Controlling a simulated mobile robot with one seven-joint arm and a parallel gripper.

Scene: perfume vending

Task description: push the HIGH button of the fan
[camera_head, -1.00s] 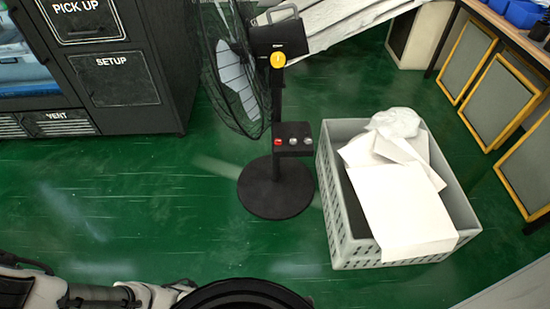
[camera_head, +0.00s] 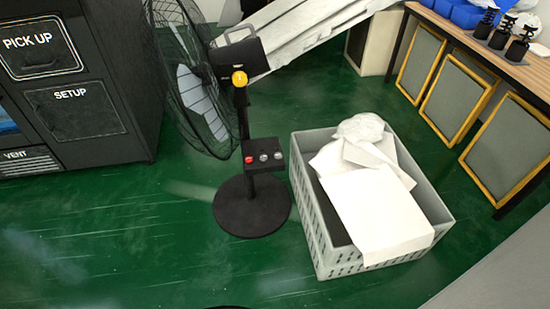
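The black fan (camera_head: 190,82) stands on a round base (camera_head: 252,206) on the green floor, left of the middle. Its wire cage faces left, and a yellow knob (camera_head: 239,78) sits behind the head. A small control box (camera_head: 262,153) on its pole carries one red button (camera_head: 249,159) and two grey buttons (camera_head: 264,157) in a row. The labels are too small to read, so I cannot tell which is HIGH. My gripper is not in view.
A grey crate (camera_head: 326,248) with white sheets stands close to the right of the fan. A black vending machine (camera_head: 85,100) is at the left. A table (camera_head: 490,62) with framed panels beneath is at the right. The floor in front of the fan is clear.

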